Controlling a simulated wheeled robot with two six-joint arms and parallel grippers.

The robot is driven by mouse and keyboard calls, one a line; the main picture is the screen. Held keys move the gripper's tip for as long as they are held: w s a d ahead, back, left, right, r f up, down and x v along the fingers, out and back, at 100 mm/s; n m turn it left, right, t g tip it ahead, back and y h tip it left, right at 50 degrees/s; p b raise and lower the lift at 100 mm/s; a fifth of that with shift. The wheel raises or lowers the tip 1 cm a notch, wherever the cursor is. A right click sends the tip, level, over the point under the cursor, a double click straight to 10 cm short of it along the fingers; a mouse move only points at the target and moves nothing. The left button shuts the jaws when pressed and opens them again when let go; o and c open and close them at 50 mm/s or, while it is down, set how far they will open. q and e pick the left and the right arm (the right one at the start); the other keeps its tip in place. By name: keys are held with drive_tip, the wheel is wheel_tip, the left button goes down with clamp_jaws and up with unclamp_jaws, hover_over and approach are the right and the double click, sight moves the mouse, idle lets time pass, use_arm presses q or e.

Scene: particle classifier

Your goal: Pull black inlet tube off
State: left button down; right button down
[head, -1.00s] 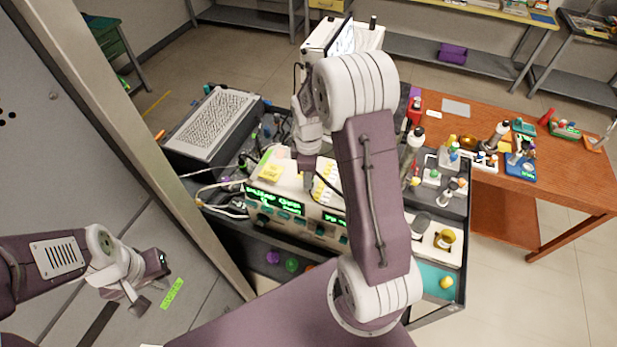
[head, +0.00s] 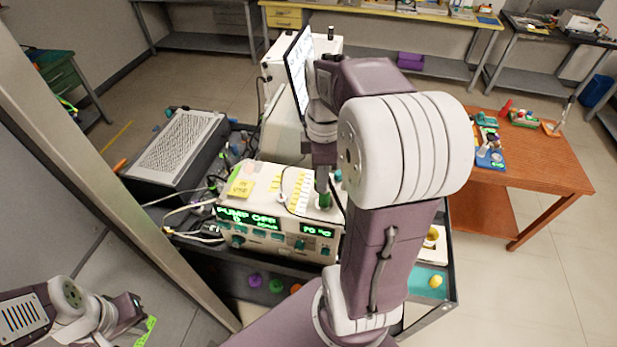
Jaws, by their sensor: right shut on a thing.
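The instrument (head: 275,245) is a cream box in the lower middle of the head view; its green display reads "PUMP OFF". A black tube (head: 338,198) curves at the right end of its top, beside a green fitting (head: 324,201). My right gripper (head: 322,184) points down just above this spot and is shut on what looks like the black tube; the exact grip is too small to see. My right arm covers the area to the right. My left gripper (head: 133,312) is at the lower left, away from the instrument; its jaw opening is unclear.
A grey vented box (head: 180,147) stands left of the instrument, with loose cables (head: 190,212) between them. A monitor (head: 298,70) stands behind. An orange-brown table (head: 540,180) is at the right. A metal pillar (head: 120,190) stands between my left arm and the cart.

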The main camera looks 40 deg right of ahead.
drive_tip(key=shift+r, duration=0.1)
drive_tip(key=shift+r+p, duration=2.2)
drive_tip(key=shift+p, duration=0.1)
wheel_tip(320, 180, up, 3)
drive_tip(key=p, duration=0.3)
drive_tip(key=shift+r, duration=0.15)
